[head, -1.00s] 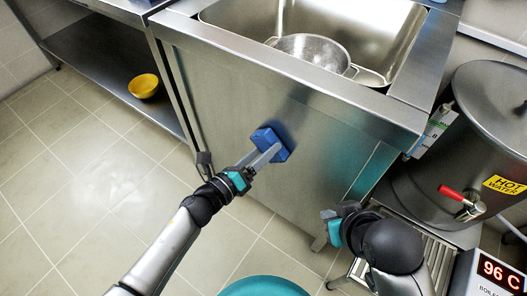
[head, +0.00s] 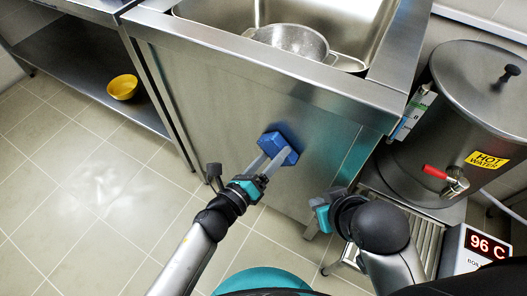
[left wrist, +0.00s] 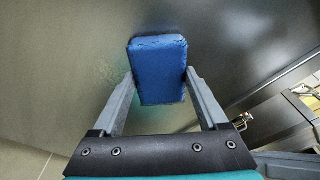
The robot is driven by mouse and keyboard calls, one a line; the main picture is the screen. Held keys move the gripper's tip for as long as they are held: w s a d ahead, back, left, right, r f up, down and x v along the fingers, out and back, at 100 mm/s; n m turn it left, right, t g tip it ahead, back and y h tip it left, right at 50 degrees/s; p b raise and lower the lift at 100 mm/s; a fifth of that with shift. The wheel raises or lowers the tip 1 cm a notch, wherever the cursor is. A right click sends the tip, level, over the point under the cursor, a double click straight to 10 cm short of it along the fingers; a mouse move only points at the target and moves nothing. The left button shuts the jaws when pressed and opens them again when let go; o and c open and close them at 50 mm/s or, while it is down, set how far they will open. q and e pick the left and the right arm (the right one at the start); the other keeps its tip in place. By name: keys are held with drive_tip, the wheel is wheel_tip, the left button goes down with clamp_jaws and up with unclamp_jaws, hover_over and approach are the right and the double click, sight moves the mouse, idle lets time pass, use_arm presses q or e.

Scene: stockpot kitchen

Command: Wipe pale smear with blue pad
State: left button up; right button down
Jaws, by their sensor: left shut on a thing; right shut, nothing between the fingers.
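The blue pad (head: 279,148) is held in front of the steel sink cabinet's front panel (head: 215,100). My left gripper (head: 266,163) is shut on the pad. In the left wrist view the pad (left wrist: 158,70) sits between the fingers (left wrist: 160,88), at or very close to the panel; contact cannot be told. A faint speckled pale patch (left wrist: 98,72) shows on the panel left of the pad there. In the head view I cannot make out this patch. My right gripper (head: 320,212) is shut and empty, low beside the cabinet's right end.
A whitish patch (head: 112,188) lies on the tiled floor; it may be glare or a smear. The sink above the panel holds a metal pot (head: 290,42). A hot-water boiler (head: 470,120) stands right. A yellow bowl (head: 123,87) sits on the lower left shelf.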

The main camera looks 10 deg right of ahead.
use_arm(q)
drive_tip(key=shift+s+d, duration=0.4)
drive_tip(key=shift+d, duration=0.3)
drive_tip(key=v, duration=0.6)
drive_tip(key=shift+s+d+f, duration=0.2)
drive_tip(key=shift+s+f, duration=0.05)
drive_tip(key=shift+f, duration=0.1)
drive_tip(key=shift+s, duration=0.1)
drive_tip(key=v, duration=0.2)
drive_tip(key=shift+s+a+f, duration=0.1)
drive_tip(key=shift+s+a, duration=0.15)
drive_tip(key=shift+s, duration=0.1)
idle(0.4)
